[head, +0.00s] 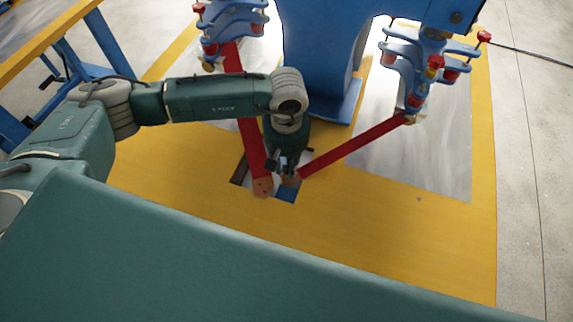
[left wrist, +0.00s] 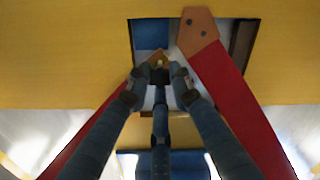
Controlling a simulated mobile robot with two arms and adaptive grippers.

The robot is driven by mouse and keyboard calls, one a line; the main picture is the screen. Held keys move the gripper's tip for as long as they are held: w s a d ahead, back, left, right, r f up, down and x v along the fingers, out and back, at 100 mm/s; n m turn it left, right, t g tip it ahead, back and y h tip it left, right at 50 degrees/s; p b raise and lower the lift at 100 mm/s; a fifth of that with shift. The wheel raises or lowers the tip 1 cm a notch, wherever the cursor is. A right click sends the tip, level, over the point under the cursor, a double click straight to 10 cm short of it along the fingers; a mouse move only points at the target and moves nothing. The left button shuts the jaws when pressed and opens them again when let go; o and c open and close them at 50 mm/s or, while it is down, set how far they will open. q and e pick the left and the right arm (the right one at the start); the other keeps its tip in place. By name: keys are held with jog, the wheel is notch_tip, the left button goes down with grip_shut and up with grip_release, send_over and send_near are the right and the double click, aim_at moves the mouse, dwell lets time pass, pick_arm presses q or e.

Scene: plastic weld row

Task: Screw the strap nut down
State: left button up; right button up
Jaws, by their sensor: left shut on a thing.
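Two red straps reach over an opening in the yellow floor plate. The left strap (head: 250,140) ends in a tan tip with dark spots, also in the left wrist view (left wrist: 198,30). The right strap (head: 355,147) comes from the right clamp; its tan tip shows just beyond my fingers in the left wrist view (left wrist: 158,57). My left gripper (head: 285,167) points down at that tip. In the left wrist view its fingers are closed on a small dark piece, the strap nut (left wrist: 160,75), mostly hidden between them. My right gripper is out of view.
The rectangular opening (head: 286,195) has a blue part inside. A blue machine column (head: 320,60) stands behind, with blue clamp stacks at left (head: 232,18) and right (head: 425,55). A blue-legged table (head: 60,25) is at upper left. The yellow floor plate (head: 400,235) is clear at right front.

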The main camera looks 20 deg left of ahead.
aim_at(287, 170)
pick_arm(q)
jog(key=shift+b, duration=0.35)
dwell(0.6)
jog(key=shift+f, duration=0.15)
jog(key=shift+f+b, duration=0.55)
jog(key=shift+b, duration=0.4)
jog(key=shift+b, duration=0.35)
jog(key=shift+f, duration=0.1)
dwell(0.4)
jog(key=shift+f+b, duration=0.3)
jog(key=shift+b, duration=0.4)
jog(key=shift+b, duration=0.4)
dwell(0.4)
